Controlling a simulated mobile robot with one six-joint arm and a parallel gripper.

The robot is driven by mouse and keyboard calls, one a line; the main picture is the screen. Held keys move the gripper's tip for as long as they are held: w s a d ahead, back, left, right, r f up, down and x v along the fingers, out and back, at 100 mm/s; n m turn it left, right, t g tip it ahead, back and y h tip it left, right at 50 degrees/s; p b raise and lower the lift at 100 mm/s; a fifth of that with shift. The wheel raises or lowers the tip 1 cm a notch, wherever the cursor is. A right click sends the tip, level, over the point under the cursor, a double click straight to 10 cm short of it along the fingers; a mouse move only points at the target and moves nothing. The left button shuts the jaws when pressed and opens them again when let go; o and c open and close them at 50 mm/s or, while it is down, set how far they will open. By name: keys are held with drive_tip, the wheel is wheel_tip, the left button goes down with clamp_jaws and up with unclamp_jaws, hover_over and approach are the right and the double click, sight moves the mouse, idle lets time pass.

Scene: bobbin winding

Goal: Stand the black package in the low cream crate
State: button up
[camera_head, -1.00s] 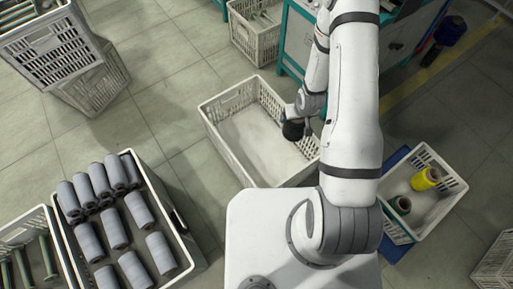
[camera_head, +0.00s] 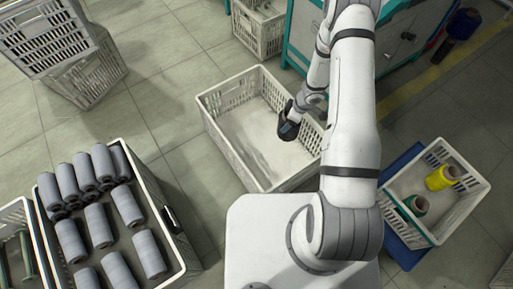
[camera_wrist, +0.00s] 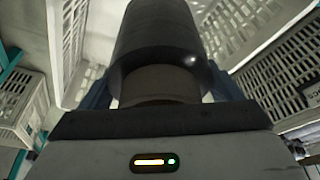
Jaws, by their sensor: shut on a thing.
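The black package (camera_wrist: 158,38) is a dark cylinder with a paler, narrower neck, and it fills the upper middle of the wrist view. My gripper (camera_wrist: 158,88) is shut on it, with dark blue fingers on either side of the neck. In the head view my gripper (camera_head: 291,119) and the dark package (camera_head: 286,131) are over the right part of the low cream crate (camera_head: 231,150). The crate's slotted walls (camera_wrist: 262,58) also show around the package in the wrist view. Whether the package touches the crate floor I cannot tell. The crate floor looks otherwise empty.
A crate of grey bobbins (camera_head: 184,246) stands at the lower left. A small crate with yellow and green spools (camera_head: 468,205) is on the right. Stacked crates (camera_head: 98,75) stand at the upper left, and a teal-framed cabinet (camera_head: 398,45) is behind my arm.

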drive_tip(key=d+f+n+b, duration=0.1)
drive_tip(key=f+n+b, duration=0.1)
drive_tip(key=f, duration=0.1)
drive_tip(key=d+f+n+g+b, duration=0.1)
drive_tip(key=f+n+b, duration=0.1)
drive_tip(key=f, duration=0.2)
drive_tip(key=d+f+n+g+b, duration=0.1)
drive_tip(key=f+n+b, duration=0.1)
drive_tip(key=f, duration=0.2)
drive_tip(key=shift+d+n, duration=0.4)
wheel_tip(320, 180, down, 10)
drive_tip(key=b, duration=0.4)
drive_tip(key=shift+r, duration=0.25)
drive_tip(key=shift+f, duration=0.1)
drive_tip(key=shift+f, duration=0.5)
drive_tip(key=o, duration=1)
drive_tip(key=shift+r, duration=0.1)
